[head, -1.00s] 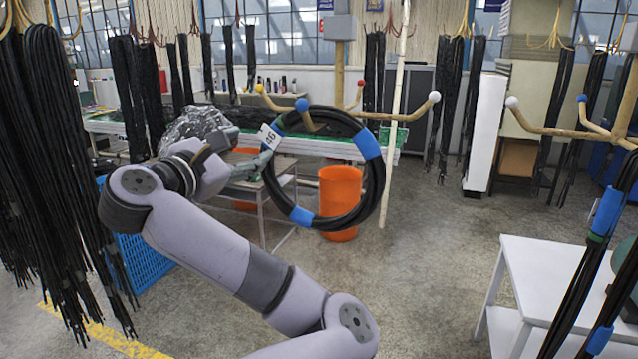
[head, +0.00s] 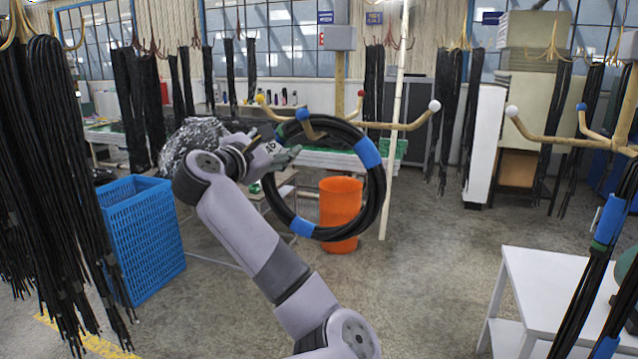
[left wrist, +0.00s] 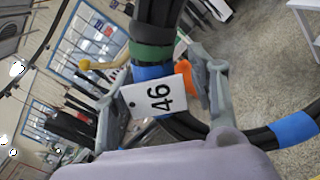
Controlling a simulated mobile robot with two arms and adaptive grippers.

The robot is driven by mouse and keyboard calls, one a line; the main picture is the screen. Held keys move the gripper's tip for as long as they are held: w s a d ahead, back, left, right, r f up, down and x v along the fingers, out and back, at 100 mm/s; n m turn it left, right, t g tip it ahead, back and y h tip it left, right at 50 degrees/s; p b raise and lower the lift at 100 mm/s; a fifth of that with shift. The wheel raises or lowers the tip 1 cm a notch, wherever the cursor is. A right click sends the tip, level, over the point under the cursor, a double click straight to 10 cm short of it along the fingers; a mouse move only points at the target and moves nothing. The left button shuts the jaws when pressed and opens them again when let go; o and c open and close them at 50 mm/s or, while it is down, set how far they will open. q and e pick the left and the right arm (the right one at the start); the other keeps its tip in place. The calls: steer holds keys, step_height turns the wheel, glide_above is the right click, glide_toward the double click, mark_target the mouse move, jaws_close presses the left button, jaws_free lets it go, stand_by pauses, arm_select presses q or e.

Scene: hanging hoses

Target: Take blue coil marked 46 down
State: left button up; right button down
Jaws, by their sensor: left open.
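The black hose coil with blue bands (head: 377,190) hangs from a blue-tipped peg (head: 303,115) of the wooden rack in the head view. In the left wrist view the tag (left wrist: 158,98) faces the camera, in front of a blue band and a green band (left wrist: 151,52). My left gripper (left wrist: 160,75) is open, with one finger on each side of the hose bundle. I cannot tell whether they touch it. My right gripper is out of view.
An orange bin (head: 341,205) stands behind the coil. A blue crate (head: 145,235) is to the left. Black hoses (head: 50,150) hang at far left, and more banded hoses (head: 600,250) hang at right by a white table (head: 540,275). The floor between is clear.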

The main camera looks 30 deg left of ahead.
arm_select(q)
steer(key=shift+s, duration=0.15)
steer(key=shift+c, duration=0.5)
steer(key=shift+c, duration=0.7)
jaws_close()
steer(key=shift+r, duration=0.1)
